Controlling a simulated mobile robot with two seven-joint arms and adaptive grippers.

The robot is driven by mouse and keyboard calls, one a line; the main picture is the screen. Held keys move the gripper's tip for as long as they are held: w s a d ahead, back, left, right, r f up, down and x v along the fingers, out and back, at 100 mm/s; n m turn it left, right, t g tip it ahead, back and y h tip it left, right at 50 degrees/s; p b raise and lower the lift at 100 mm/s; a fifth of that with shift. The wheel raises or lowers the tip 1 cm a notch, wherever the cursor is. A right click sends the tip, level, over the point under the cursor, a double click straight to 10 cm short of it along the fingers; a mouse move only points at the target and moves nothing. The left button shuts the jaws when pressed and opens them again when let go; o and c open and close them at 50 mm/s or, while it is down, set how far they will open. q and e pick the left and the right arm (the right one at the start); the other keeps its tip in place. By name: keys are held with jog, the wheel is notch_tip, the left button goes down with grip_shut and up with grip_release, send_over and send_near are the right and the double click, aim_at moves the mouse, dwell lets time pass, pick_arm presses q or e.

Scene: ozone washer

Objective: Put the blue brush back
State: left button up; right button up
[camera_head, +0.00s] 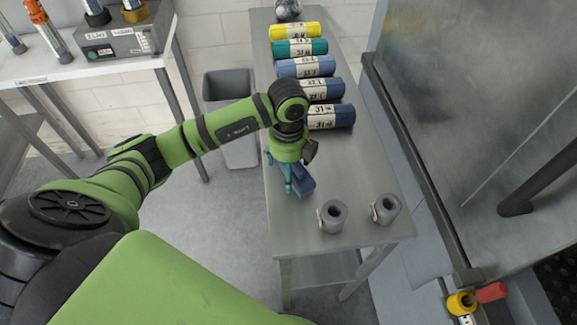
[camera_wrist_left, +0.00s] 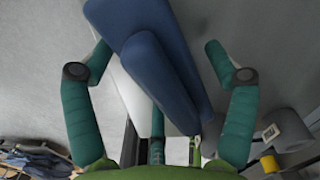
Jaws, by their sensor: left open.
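The blue brush (camera_head: 303,181) is on or just above the front part of the metal table (camera_head: 350,175), partly hidden by my left gripper (camera_head: 280,173). In the left wrist view the brush (camera_wrist_left: 160,75) shows as two blue slabs joined at an angle. The teal fingers of my left gripper (camera_wrist_left: 157,55) are spread to either side of it, with visible gaps. The head view does not show clearly whether the brush touches the table. My right gripper is not in view.
Yellow (camera_head: 295,31), teal (camera_head: 299,48) and several blue labelled rolls (camera_head: 306,67) lie in a row behind my gripper. Two grey hollow cylinders (camera_head: 332,217) (camera_head: 385,209) stand nearer the front. A grey bin (camera_head: 228,86) stands left; a metal panel (camera_head: 470,90) bounds the right.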

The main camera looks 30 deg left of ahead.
pick_arm(q)
jog(key=shift+r, duration=0.2)
jog(key=shift+w+r, duration=0.1)
jog(key=shift+r, duration=0.2)
notch_tip(320, 180, up, 11)
jog(key=b, duration=0.1)
jog(key=shift+r+b, duration=0.15)
jog(key=shift+b, duration=0.15)
